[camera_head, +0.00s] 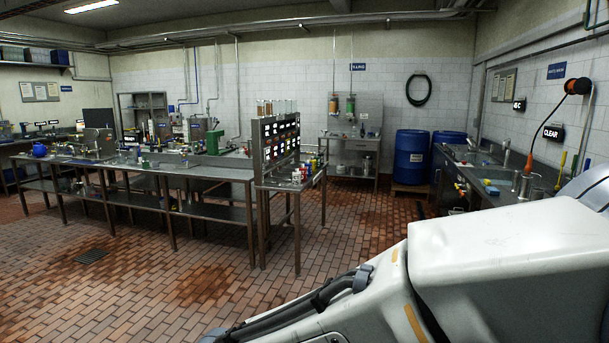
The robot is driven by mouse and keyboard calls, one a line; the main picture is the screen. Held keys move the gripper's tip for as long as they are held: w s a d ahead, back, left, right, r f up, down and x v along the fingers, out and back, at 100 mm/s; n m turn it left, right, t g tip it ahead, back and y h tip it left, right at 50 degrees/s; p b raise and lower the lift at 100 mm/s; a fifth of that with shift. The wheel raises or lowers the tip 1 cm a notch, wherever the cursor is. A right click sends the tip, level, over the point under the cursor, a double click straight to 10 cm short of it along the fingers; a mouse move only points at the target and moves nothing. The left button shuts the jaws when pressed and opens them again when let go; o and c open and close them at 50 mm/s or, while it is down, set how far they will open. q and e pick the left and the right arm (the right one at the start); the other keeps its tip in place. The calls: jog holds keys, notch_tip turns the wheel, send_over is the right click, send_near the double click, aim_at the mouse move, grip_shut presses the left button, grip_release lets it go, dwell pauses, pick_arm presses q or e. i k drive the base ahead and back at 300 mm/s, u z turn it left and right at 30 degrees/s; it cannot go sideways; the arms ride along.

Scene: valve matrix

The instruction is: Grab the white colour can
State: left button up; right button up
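A small white can (297,176), with some red showing at it, stands at the near right end of the long metal table (215,172). It is small in the picture, so its label cannot be read. Several other small coloured cans (312,163) stand just behind it along the table's right side. Neither of my grippers is in view. Only large white parts of my own body fill the lower right, far from the can.
A dark valve rack (276,140) with lit labels stands beside the can. Blue barrels (411,157) stand at the back, and a sink counter (510,185) runs along the right wall. The tiled floor (200,285) in front of the table is clear.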

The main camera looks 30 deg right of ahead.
aim_at(296, 174)
jog(key=z, duration=0.2)
jog(key=i, duration=0.5)
jog(key=z, duration=1)
jog(key=i, duration=1.95)
jog(key=z, duration=0.45)
jog(key=i, duration=1.9)
jog(key=u, duration=0.95)
jog(key=i, duration=1.75)
jog(key=u, duration=0.85)
